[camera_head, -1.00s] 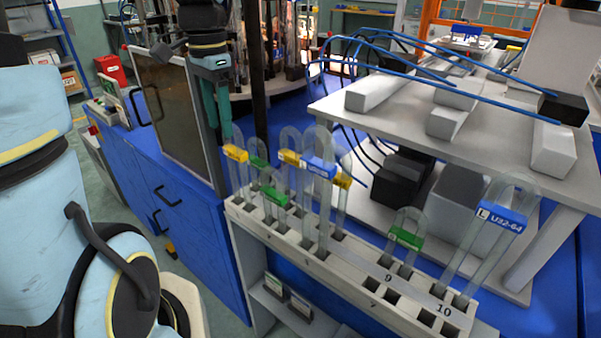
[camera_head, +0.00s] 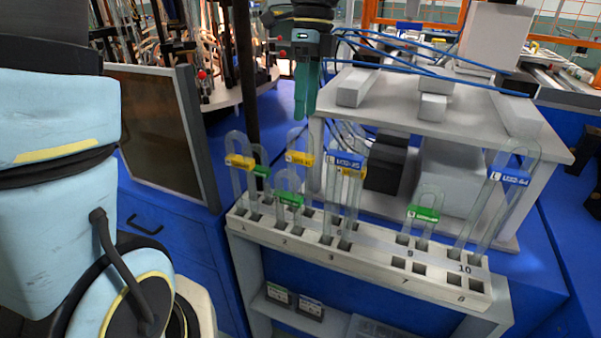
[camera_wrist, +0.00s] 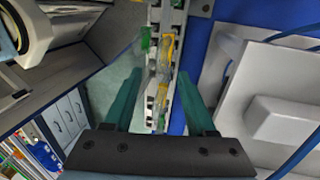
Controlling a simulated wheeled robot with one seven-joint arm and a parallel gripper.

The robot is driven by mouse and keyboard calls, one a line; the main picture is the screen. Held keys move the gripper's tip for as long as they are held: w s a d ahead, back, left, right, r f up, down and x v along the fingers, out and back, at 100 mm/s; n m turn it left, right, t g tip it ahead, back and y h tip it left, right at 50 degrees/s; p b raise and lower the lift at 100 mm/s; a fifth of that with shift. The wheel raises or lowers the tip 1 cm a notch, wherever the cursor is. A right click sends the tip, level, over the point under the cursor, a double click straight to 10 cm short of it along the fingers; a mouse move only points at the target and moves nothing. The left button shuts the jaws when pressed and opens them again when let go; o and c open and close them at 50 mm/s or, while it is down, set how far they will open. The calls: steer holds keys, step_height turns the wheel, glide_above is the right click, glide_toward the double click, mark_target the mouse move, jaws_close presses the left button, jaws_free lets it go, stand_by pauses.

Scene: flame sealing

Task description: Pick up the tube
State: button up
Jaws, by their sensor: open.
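Several clear U-shaped glass tubes stand upright in the slots of a pale numbered rack (camera_head: 300,240). They carry yellow, green or blue labels. A yellow-labelled tube (camera_head: 240,163) is at the left end, and a blue-labelled tube (camera_head: 508,176) leans at the right end by slot 10. A blue-labelled tube (camera_head: 347,161) and a low green-labelled tube (camera_head: 423,214) stand between. My gripper (camera_head: 305,110) hangs above and behind the rack, fingers down, apart from the tubes. In the wrist view my gripper (camera_wrist: 160,95) is open and empty, with the rack and yellow labels (camera_wrist: 167,52) showing between its fingers. Which tube is meant cannot be told.
A grey raised platform (camera_head: 430,105) with blocks and blue hoses stands behind the rack on the right. A dark-panelled screen (camera_head: 155,130) and a dark vertical post (camera_head: 247,80) stand on the left. Blue cabinets lie below.

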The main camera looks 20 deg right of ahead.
mark_target(302, 133)
steer(key=shift+s+a+f+p, duration=0.15)
steer(key=shift+f+p, duration=0.15)
steer(key=shift+f, duration=0.7)
steer(key=shift+a+f+p, duration=0.2)
steer(key=shift+f+p, duration=0.05)
steer(key=shift+f, duration=0.7)
steer(key=shift+s+a+f+p, duration=0.15)
steer(key=shift+f+p, duration=0.15)
steer(key=shift+f, duration=0.7)
steer(key=shift+c, duration=0.3)
jaws_close()
